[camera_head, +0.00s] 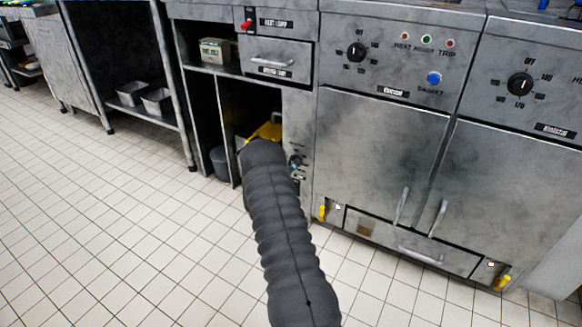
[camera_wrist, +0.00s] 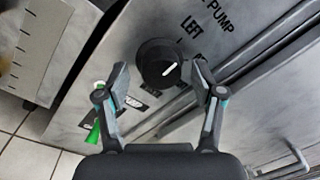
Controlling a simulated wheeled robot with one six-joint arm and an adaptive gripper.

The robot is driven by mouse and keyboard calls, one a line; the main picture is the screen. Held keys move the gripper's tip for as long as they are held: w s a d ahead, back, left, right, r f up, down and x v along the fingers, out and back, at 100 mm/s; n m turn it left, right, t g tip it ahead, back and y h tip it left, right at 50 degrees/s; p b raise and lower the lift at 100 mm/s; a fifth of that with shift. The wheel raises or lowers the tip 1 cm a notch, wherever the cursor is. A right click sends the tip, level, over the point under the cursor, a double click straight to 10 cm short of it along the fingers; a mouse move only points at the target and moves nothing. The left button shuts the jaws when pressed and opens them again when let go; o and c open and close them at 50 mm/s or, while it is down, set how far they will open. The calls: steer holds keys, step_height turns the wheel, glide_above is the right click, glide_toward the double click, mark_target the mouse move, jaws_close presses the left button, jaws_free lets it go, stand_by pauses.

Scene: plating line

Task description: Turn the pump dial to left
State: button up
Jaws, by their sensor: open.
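The pump dial (camera_wrist: 158,60) is a round black knob with a white pointer line, on a grey panel in the wrist view. The word PUMP is printed above it, with LEFT at its upper right. The pointer aims to the upper right, towards a label partly hidden behind my right finger. My gripper (camera_wrist: 160,78) is open, with one finger on each side of the dial. I cannot tell whether either finger touches it. In the head view my dark, ribbed arm reaches the narrow panel beside the open cabinet and hides much of that area.
A cabinet with steel doors (camera_head: 377,150) and a knob (camera_head: 357,52) stands to the right, with another knob (camera_head: 520,84) farther right. A drawer (camera_head: 275,58) is above the open bay. Metal pans (camera_head: 158,102) sit on a left shelf. The tiled floor (camera_head: 120,210) is clear.

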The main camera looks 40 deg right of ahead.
steer(key=v, duration=1.2)
stand_by(0.3)
